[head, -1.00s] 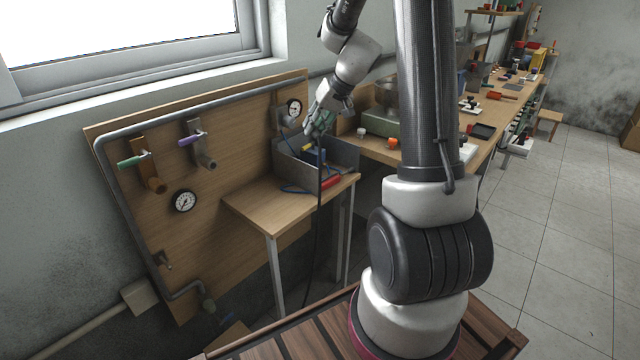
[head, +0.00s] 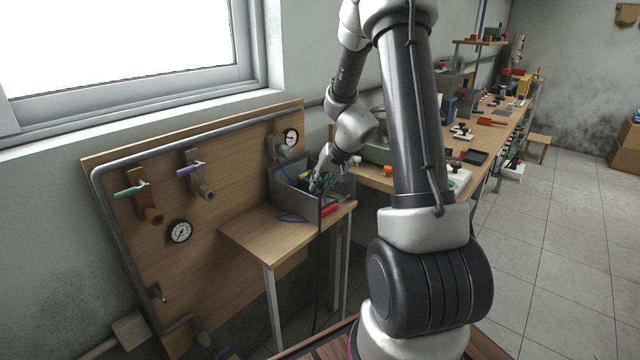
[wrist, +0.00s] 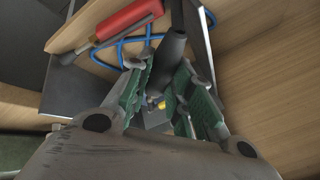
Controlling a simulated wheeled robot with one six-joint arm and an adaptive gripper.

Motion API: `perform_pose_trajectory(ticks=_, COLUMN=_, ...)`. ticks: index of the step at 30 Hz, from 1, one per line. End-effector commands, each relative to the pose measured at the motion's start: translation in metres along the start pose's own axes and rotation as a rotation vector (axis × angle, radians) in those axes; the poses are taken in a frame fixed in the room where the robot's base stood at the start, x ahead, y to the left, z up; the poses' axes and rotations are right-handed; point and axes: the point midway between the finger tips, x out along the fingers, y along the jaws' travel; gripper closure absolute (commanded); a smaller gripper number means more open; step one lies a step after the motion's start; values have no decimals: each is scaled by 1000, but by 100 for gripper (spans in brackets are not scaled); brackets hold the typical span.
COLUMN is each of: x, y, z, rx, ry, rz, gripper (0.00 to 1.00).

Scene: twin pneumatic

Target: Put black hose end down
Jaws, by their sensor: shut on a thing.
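The black hose (head: 319,240) hangs down past the table's front edge in the head view. A red-handled tool (head: 331,209) lies at the bin's front; it also shows in the wrist view (wrist: 128,20). A blue hose (wrist: 135,45) lies beside it. The held end is mostly hidden in the head view.
The grey bin (head: 340,187) has walls close around my gripper. A cluttered workbench (head: 490,140) runs away to the right. The small table's left part is bare.

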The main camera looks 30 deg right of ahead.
Motion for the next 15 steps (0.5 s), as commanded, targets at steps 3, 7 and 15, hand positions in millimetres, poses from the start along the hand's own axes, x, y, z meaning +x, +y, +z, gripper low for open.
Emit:
perform_pose_trajectory(ticks=3, x=0, y=0, z=0, rx=-1, ry=1, rz=0, gripper=100)
perform_pose_trajectory(ticks=7, x=0, y=0, z=0, rx=-1, ry=0, rz=0, gripper=100)
perform_pose_trajectory(ticks=15, x=8, y=4, z=3, rx=-1, ry=0, rz=0, gripper=100)
